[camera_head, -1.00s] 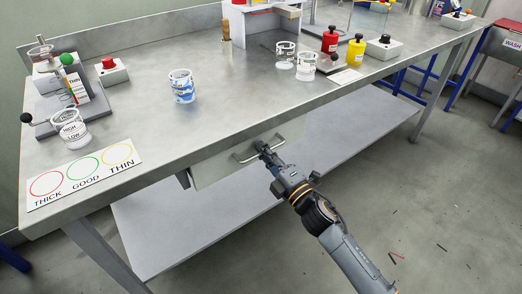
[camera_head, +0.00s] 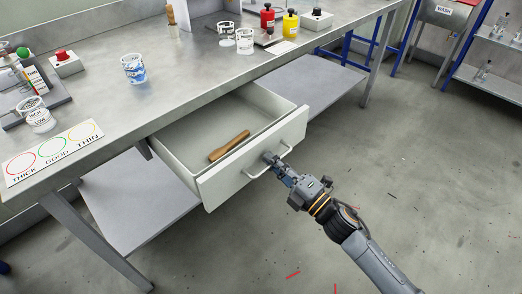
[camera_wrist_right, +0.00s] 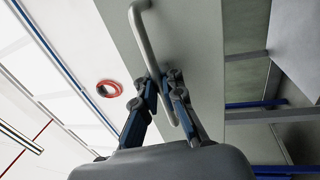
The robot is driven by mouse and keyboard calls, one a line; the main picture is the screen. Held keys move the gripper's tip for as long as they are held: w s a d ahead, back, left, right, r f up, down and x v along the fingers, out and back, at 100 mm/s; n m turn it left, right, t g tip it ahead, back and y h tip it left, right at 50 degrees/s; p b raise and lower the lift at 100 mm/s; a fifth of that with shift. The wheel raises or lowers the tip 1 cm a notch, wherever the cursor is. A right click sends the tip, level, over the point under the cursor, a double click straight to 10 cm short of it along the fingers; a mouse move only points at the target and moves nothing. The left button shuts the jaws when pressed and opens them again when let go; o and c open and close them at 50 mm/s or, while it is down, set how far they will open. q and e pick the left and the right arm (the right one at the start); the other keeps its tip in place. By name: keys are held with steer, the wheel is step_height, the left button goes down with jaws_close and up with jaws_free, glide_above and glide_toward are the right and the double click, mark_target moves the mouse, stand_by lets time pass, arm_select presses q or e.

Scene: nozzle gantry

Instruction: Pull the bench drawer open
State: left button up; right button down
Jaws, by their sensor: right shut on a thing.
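The bench drawer (camera_head: 209,190) is pulled well out from under the steel bench (camera_head: 190,95) in the head view. Its inside shows, with a brown wooden-handled tool (camera_head: 229,146) lying in it. A bar handle (camera_head: 270,162) is on the drawer front. My right gripper (camera_head: 271,160) is shut on the handle. In the right wrist view its two fingers (camera_wrist_right: 161,92) are at either side of the handle bar (camera_wrist_right: 158,60). My left gripper is in no view.
A card with coloured circles (camera_head: 52,152) lies on the bench at the left. Cups, a red bottle (camera_head: 267,17) and a yellow bottle (camera_head: 290,25) stand farther back. A lower shelf (camera_head: 140,200) is under the drawer. The floor on the right is mostly clear.

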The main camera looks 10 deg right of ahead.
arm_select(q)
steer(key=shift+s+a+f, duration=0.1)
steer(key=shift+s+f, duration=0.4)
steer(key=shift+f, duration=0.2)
arm_select(e)
steer(key=shift+r+v, duration=0.1)
steer(key=shift+v, duration=0.9)
steer(key=shift+r+v, duration=0.15)
steer(key=shift+v, duration=0.9)
steer(key=c, duration=1.5)
jaws_free()
steer(key=v, duration=1.2)
